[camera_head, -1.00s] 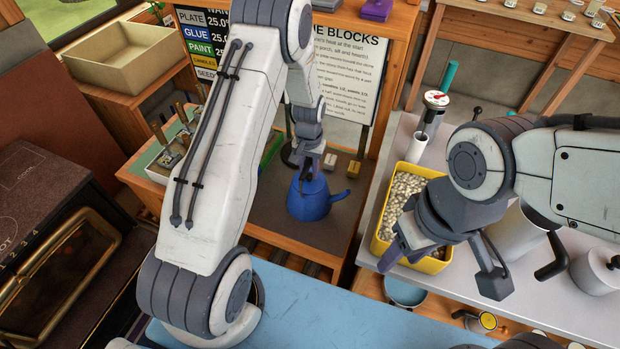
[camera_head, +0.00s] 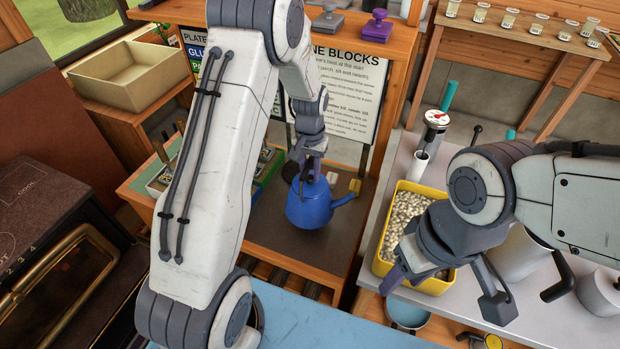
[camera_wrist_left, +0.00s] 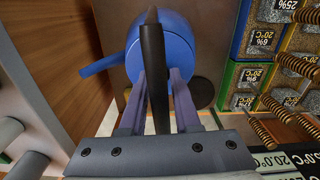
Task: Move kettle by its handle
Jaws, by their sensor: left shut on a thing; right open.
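A blue kettle (camera_head: 309,205) with a spout pointing right is upright over the dark surface of the wooden stand in the middle of the head view. My left gripper (camera_head: 311,168) comes down on it from above and is shut on its handle. In the left wrist view the dark handle (camera_wrist_left: 153,60) runs between the two purple fingers (camera_wrist_left: 160,95), with the blue kettle body (camera_wrist_left: 172,42) behind it. I cannot tell whether the kettle's base touches the surface. My right gripper (camera_head: 440,285) is open and empty beside the yellow bin, over the grey counter.
A yellow bin (camera_head: 440,287) of pale pellets, a white gauge-topped cylinder (camera_head: 433,130) and pots stand on the grey counter (camera_head: 400,165) at right. A printed board (camera_head: 345,90) stands behind the kettle. A dark stove (camera_head: 45,220) is at left.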

